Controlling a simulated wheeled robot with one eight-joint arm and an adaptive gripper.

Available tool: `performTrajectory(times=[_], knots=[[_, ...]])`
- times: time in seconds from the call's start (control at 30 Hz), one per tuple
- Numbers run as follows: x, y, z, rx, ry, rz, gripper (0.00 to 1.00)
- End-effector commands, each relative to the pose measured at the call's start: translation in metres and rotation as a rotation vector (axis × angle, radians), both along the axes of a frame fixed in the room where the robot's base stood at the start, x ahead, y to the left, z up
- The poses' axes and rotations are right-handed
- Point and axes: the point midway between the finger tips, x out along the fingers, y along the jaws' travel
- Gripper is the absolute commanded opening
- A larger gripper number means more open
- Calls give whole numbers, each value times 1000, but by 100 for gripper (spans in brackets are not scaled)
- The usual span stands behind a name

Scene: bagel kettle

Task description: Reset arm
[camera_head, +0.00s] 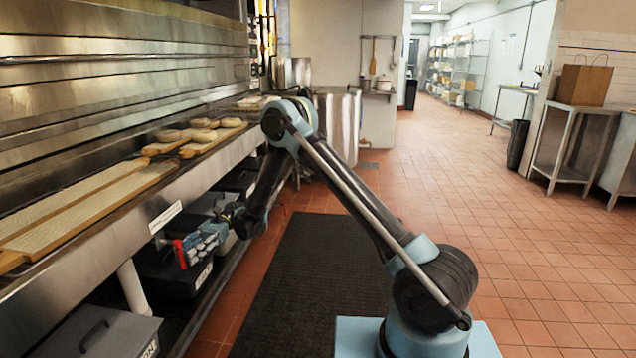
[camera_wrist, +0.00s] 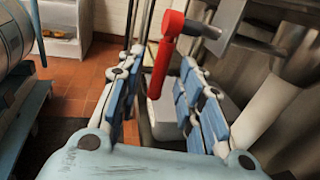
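My arm reaches out over the floor mat and bends down to the left in the head view. My gripper (camera_head: 200,243) hangs below the front edge of the counter, beside the lower shelf. In the wrist view my gripper (camera_wrist: 161,68) has its two blue-padded fingers apart. A red handle (camera_wrist: 163,62) with a metal end shows in the gap between them. Its red part (camera_head: 180,253) also shows by the fingertips in the head view. I cannot tell whether a finger touches it, but neither looks closed on it.
Long wooden boards (camera_head: 95,208) and bagels on boards (camera_head: 205,136) lie on the steel counter at left. Dark bins (camera_head: 175,278) and a grey lidded box (camera_head: 100,335) stand underneath. A black mat (camera_head: 300,290) covers the floor. The tiled floor at right is clear.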

Motion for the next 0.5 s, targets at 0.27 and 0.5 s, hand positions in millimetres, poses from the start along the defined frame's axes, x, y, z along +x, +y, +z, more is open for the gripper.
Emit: performTrajectory(times=[0.27,0.5], knots=[[36,-26,47,39,-130,-107,34],[66,-63,87,71,-278,-200,34]])
